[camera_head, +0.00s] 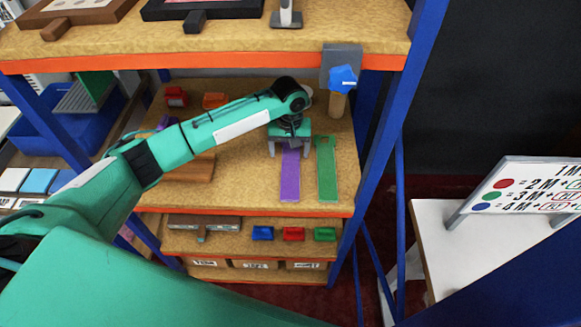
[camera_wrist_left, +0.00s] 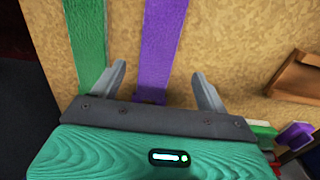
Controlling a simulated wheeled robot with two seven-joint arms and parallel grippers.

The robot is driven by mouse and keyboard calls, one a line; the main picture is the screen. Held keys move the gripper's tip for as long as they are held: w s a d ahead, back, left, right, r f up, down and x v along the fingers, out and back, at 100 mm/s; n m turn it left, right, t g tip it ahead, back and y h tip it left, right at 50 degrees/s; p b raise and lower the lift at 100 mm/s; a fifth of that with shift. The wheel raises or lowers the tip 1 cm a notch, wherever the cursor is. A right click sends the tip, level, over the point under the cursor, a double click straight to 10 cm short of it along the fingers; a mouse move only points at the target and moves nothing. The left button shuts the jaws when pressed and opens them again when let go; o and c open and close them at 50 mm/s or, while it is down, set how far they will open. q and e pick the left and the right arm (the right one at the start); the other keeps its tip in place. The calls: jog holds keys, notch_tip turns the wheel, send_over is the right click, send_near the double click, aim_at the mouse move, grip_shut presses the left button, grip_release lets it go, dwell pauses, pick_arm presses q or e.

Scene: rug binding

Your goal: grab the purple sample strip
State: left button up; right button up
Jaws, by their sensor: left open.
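The purple sample strip (camera_head: 290,177) lies on the middle shelf, its near end toward the shelf's front edge. My left gripper (camera_head: 289,150) is open above the strip's far end. In the left wrist view, the purple strip (camera_wrist_left: 155,45) runs between the two spread fingers of my left gripper (camera_wrist_left: 162,85), and its lower end is hidden behind the gripper body. I cannot tell how far above the strip the fingers are. My right gripper is not in view.
A green strip (camera_head: 327,170) lies close to the right of the purple one in the head view. A brown wooden block (camera_head: 190,168) lies to the left. A blue knob (camera_head: 343,79) stands at the right rear. Blue posts (camera_head: 379,130) and the upper shelf (camera_head: 200,44) bound the space.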

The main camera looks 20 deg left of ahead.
aim_at(290, 168)
pick_arm(q)
jog(key=shift+f, duration=0.65)
jog(key=shift+f+p, duration=0.35)
jog(key=f, duration=0.1)
jog(key=f+p, duration=0.1)
jog(key=f, duration=0.1)
jog(key=shift+s+d+f, duration=0.15)
jog(key=shift+d+f, duration=0.05)
jog(key=shift+f, duration=0.55)
jog(key=c, duration=1.1)
